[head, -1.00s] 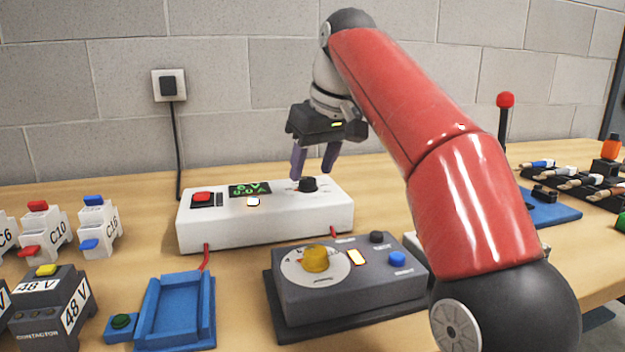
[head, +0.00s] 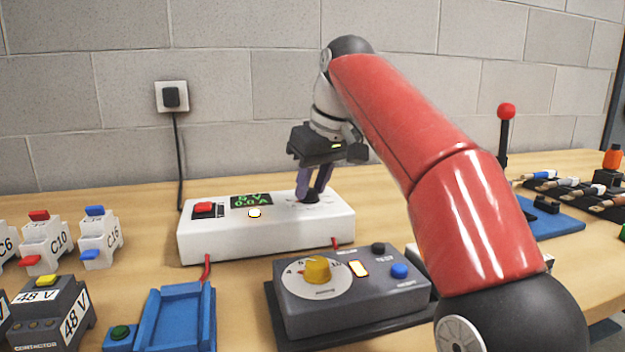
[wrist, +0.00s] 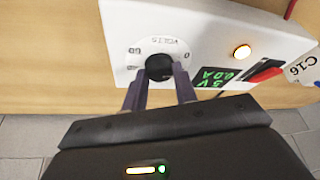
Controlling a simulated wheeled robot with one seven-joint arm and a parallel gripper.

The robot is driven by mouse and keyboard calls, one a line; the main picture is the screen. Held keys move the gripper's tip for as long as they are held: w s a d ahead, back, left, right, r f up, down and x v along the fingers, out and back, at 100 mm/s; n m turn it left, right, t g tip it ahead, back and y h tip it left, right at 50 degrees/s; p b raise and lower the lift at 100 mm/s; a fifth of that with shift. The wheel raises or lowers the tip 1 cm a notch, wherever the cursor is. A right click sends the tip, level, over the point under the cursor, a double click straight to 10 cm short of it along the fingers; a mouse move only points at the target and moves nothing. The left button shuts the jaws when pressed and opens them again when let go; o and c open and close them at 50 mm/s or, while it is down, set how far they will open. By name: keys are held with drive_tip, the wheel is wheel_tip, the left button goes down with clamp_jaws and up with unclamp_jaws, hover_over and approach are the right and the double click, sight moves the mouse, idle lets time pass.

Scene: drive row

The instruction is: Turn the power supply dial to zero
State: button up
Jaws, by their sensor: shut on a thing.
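The white power supply (head: 270,237) stands on the bench against the wall. Its black dial (head: 311,196) is on the right of its top face. In the wrist view the dial (wrist: 159,67) sits on a scale marked VOLTS with a 0. My gripper (head: 314,190) is shut on the dial, fingers on both sides of it. The dial's pointer is not clear to me. The green display (head: 251,200) appears to read 5 V or 6 V over 0.0 A; in the wrist view the display (wrist: 217,80) looks like 5 V. A red switch (head: 204,209) and a lit lamp (head: 254,213) are also on top.
A grey box with a yellow knob (head: 317,269) stands in front of the supply. A blue cradle (head: 177,315) and breakers (head: 98,240) are to the left. A red-tipped lever (head: 506,111) stands at the right.

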sight(326, 204)
drive_tip(key=shift+d+r+n+g+y+p, duration=0.1)
drive_tip(key=shift+r+n+g+y+p, duration=0.1)
drive_tip(key=shift+n+p, duration=0.3)
drive_tip(key=shift+r+n+g+y+p, duration=0.1)
drive_tip(key=shift+n+g+p, duration=0.1)
drive_tip(key=shift+n+p, duration=0.25)
drive_tip(key=shift+w+f+n+y+p, duration=0.15)
drive_tip(key=shift+n+p, duration=0.1)
drive_tip(key=shift+n, duration=0.35)
drive_tip(key=shift+f+n+y+p, duration=0.1)
drive_tip(key=shift+n+y+p, duration=0.1)
drive_tip(key=shift+n, duration=0.35)
drive_tip(key=o, duration=1)
drive_tip(key=shift+c, duration=0.2)
drive_tip(key=v, duration=0.6)
drive_tip(key=shift+w+r, duration=0.15)
drive_tip(key=shift+r, duration=0.1)
drive_tip(key=shift+d+r, duration=0.25)
drive_tip(key=shift+r, duration=0.35)
